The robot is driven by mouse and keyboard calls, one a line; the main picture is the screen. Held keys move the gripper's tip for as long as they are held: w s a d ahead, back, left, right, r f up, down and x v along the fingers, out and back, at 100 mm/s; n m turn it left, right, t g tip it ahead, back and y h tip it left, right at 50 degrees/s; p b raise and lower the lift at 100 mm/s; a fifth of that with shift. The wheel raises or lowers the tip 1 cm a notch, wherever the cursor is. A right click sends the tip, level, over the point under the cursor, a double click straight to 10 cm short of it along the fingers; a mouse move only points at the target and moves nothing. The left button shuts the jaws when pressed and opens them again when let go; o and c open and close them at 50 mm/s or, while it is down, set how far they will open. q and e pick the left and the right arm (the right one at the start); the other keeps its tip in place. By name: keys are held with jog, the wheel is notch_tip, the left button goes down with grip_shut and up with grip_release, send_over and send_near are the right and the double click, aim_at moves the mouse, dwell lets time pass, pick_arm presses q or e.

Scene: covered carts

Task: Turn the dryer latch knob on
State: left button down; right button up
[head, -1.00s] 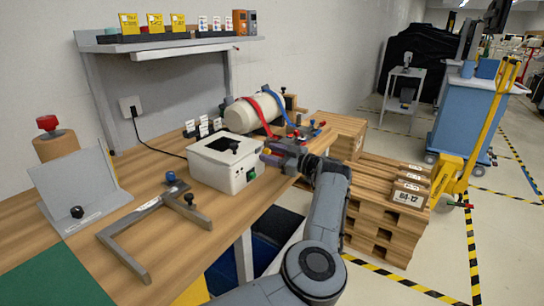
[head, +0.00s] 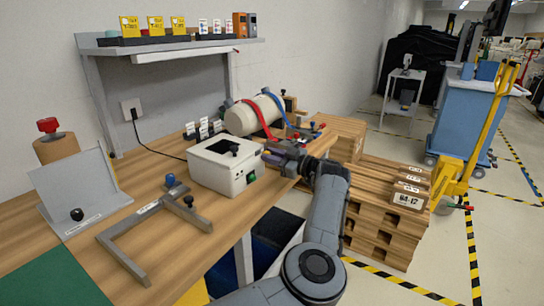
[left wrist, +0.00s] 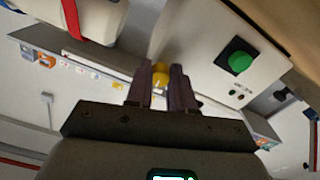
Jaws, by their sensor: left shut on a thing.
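The dryer looks to be the white box (head: 222,168) on the bench, with a dark knob on its top and a green button on its front. It also shows in the left wrist view (left wrist: 205,75), with the green button (left wrist: 240,62) on a black square. My left gripper (head: 267,156) is at the box's right side. In the left wrist view my left gripper (left wrist: 160,84) is shut on a small yellow knob (left wrist: 160,74) beside the box face. The fingers hide most of the knob, so its turn angle cannot be read. My right gripper is not in view.
A cream cylinder (head: 243,118) with red and blue straps lies behind the box. A grey angled frame (head: 130,235) and a grey plate stand (head: 80,190) are on the left of the bench. Stacked pallets (head: 385,215) stand on the floor at right.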

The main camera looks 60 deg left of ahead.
pick_arm(q)
jog(key=shift+r+n+p, duration=0.1)
jog(key=shift+n+p, duration=0.3)
jog(key=shift+n, duration=0.5)
jog(key=n, duration=0.2)
jog(key=shift+n, duration=0.3)
jog(key=n, duration=0.3)
jog(key=shift+n, duration=0.9)
jog(key=c, duration=1)
grip_release()
